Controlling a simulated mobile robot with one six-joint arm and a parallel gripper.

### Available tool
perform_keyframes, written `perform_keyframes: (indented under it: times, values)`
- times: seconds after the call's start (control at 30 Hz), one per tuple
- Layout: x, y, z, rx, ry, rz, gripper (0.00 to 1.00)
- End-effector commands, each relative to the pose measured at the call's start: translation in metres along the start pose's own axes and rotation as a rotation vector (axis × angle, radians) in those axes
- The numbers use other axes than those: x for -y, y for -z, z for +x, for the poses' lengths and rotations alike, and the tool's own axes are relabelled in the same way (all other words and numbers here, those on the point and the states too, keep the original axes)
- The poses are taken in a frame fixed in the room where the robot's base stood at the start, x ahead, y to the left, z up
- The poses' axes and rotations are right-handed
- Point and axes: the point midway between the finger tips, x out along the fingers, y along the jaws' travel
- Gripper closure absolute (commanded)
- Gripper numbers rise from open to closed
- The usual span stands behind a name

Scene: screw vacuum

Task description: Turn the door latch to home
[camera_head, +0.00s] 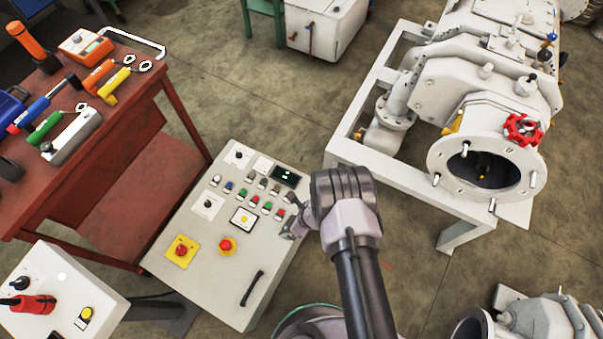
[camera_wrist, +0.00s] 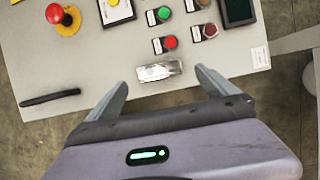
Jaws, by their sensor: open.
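The door latch appears to be the small silver metal piece (camera_wrist: 160,71) at the edge of the grey control panel (camera_head: 190,265) in the wrist view. The panel also fills the upper wrist view (camera_wrist: 90,75). My gripper (camera_wrist: 161,78) is open, with one finger on each side of the latch and gaps between. I cannot tell whether the fingers are level with it or above it. In the head view my gripper (camera_head: 295,228) is at the panel's right edge, and the latch is hard to make out there.
Red and green buttons (camera_wrist: 170,42), a red emergency stop (camera_wrist: 56,14) and a black door handle (camera_wrist: 50,97) are on the panel. A red tool table (camera_head: 130,130) stands left. A white vacuum machine (camera_head: 470,90) stands right.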

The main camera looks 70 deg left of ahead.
Motion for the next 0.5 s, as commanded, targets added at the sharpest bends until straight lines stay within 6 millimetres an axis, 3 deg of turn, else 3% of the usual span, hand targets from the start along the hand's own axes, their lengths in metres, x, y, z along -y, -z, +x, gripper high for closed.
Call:
perform_keyframes:
  times: [0.03,0.2,0.33,0.5]
  values:
    - [0.001,-0.004,-0.026,0.0,0.001,0.004,0.03]
    - [0.001,-0.003,-0.081,0.0,0.001,0.002,0.03]
    - [0.0,-0.002,-0.112,-0.001,0.001,0.001,0.03]
    - [0.0,-0.001,-0.131,-0.001,0.001,0.0,0.03]
